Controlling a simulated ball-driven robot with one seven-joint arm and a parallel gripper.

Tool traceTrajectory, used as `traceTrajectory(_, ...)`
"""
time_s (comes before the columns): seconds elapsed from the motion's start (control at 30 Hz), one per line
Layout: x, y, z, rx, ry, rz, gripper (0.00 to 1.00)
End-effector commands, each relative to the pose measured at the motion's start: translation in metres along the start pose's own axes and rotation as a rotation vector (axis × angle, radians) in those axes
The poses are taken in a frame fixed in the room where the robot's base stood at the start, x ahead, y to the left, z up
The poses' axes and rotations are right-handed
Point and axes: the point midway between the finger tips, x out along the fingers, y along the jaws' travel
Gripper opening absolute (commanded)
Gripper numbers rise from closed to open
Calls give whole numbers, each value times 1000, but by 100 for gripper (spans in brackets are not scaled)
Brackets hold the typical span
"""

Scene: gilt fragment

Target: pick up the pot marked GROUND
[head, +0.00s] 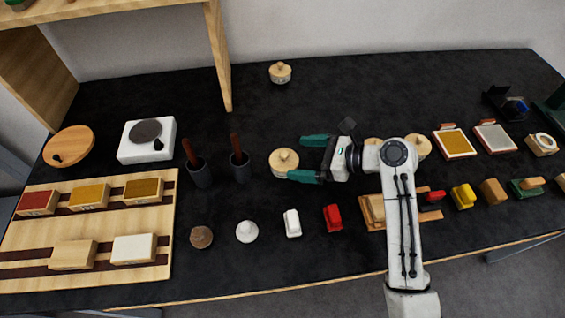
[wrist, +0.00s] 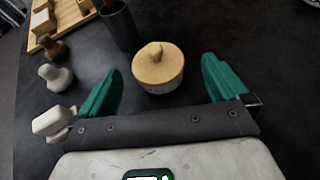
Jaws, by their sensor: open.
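A round pot with a pale wooden lid and knob (head: 283,161) stands upright on the black table. It also shows in the wrist view (wrist: 158,72), where its pale side carries no marking that I can read. My gripper (head: 298,158) is open, with its green fingers on either side of the pot's near edge. In the wrist view the gripper (wrist: 160,70) has the pot between and slightly beyond its fingers, with a gap on each side. A similar lidded pot (head: 280,73) stands at the back. Other round wooden lids (head: 419,147) are partly hidden behind my arm.
Two dark cups with handled tools (head: 199,172) (head: 241,165) stand left of the pot. A white stopper (head: 247,232), a white block (head: 292,223) and a red block (head: 333,218) lie in front.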

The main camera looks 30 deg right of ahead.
Motion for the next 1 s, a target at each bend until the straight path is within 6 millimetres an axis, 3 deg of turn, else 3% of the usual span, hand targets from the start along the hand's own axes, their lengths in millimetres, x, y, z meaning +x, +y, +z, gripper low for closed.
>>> traceTrajectory(0.63,71,5,-5,-2,3,0,100)
traceTrajectory(0.93,77,5,-6,-3,2,-2,100)
traceTrajectory(1.0,77,5,-6,-3,2,-2,95)
